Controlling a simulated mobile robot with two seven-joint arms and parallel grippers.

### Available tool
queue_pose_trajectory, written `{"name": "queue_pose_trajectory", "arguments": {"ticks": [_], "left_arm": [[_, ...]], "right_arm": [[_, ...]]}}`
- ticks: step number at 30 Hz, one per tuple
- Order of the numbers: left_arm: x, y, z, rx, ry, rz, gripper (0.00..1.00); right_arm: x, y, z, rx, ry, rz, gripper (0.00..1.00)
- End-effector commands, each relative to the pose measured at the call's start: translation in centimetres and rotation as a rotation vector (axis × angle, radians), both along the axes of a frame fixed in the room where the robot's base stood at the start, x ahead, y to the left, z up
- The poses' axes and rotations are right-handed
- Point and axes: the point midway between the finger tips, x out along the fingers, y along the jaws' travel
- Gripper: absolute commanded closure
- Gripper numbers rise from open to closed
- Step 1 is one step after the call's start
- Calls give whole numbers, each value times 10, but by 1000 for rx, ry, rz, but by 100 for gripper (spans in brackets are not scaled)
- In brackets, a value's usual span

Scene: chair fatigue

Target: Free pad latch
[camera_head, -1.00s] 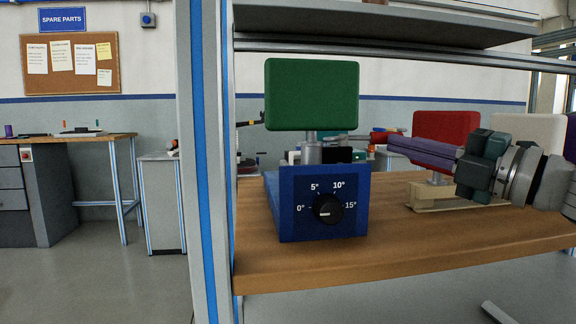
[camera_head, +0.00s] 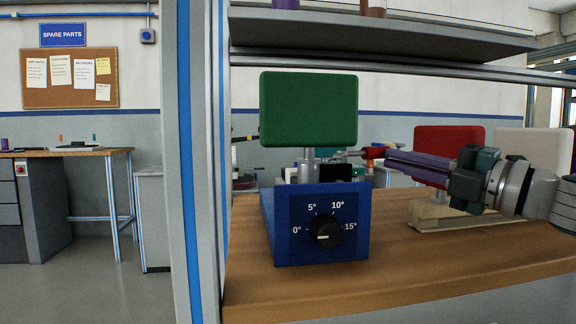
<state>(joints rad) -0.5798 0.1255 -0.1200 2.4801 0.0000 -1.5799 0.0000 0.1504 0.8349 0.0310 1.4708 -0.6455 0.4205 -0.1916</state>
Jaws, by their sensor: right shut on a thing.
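A green pad (camera_head: 309,110) stands upright on a grey post (camera_head: 307,162) above a blue box (camera_head: 281,228). The box front has a black dial knob (camera_head: 326,232) with marks from 0° to 15°. My right gripper (camera_head: 388,156) reaches in from the right with long purple fingers. It is shut on a small red thing (camera_head: 372,152) with a thin grey end pointing left, behind and right of the pad's post. I cannot tell whether that end touches anything. The latch cannot be made out clearly behind the pad and box. My left gripper is not in view.
A red pad (camera_head: 447,138) and a white pad (camera_head: 535,150) stand behind my right gripper; a beige base (camera_head: 460,216) sits below it. The wooden bench (camera_head: 400,277) has clear room in front. A grey shelf (camera_head: 380,34) spans above, and a frame post (camera_head: 199,160) stands left.

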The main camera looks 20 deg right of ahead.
Motion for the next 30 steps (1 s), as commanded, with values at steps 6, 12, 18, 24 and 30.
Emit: {"name": "queue_pose_trajectory", "arguments": {"ticks": [6,12,18,24,30], "left_arm": [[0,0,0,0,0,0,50],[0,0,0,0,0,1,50],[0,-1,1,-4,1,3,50],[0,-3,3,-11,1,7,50],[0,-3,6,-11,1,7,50]], "right_arm": [[1,-3,0,0,1,-11,100],[0,-3,0,0,1,-12,100],[-14,-7,-4,0,5,-11,100],[-45,-16,-9,1,8,-7,100],[-75,-25,-13,0,7,-5,100]]}}
